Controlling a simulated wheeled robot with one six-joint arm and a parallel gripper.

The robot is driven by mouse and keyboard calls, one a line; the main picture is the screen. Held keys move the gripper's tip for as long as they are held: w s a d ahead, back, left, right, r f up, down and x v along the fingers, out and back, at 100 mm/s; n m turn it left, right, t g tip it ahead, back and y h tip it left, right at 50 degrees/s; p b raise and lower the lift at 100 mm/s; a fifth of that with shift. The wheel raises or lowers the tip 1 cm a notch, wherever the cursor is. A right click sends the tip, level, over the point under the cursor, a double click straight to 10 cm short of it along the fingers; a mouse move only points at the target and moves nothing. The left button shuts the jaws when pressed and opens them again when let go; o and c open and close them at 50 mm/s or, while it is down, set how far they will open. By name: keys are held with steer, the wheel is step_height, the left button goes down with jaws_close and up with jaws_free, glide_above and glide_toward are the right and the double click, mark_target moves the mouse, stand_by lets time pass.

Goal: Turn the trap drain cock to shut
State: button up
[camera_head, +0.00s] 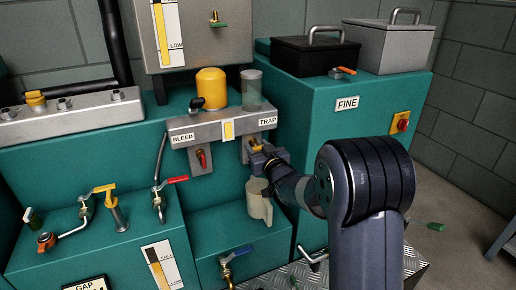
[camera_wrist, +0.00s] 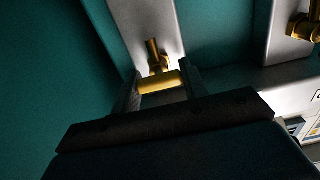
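The trap drain cock (camera_head: 256,145) is a small brass cock on the grey plate under the TRAP label (camera_head: 268,121). My gripper (camera_head: 262,157) is at it in the head view and hides part of it. In the wrist view the brass cock (camera_wrist: 153,50) stands out from a light metal strip, with a yellow cross handle (camera_wrist: 160,82) at its end. The two fingers of my gripper (camera_wrist: 163,88) stand apart, one at each end of the handle. I cannot tell whether they press on it.
A red-handled cock (camera_head: 202,158) hangs under the BLEED label (camera_head: 183,139) to the left. A beige jug (camera_head: 259,203) is just below my gripper. A clear cup (camera_head: 251,88) and a yellow dome (camera_head: 211,88) stand above. The teal FINE cabinet (camera_head: 343,135) is on the right.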

steer(key=c, duration=0.4)
steer(key=shift+m, duration=0.4)
steer(key=m+p, duration=0.2)
steer(key=shift+r+m, duration=0.1)
steer(key=shift+m, duration=0.3)
steer(key=m+p, duration=0.2)
steer(key=m, duration=0.3)
steer(key=shift+d, duration=0.1)
steer(key=m+p, duration=0.2)
steer(key=m, duration=0.2)
steer(key=shift+m, duration=0.4)
steer(key=shift+f+m+p, duration=0.15)
steer(key=shift+m+p, duration=0.2)
steer(key=shift+m, duration=0.8)
steer(key=shift+f+m+p, duration=0.15)
steer(key=shift+m+p, duration=0.2)
steer(key=shift+m, duration=0.8)
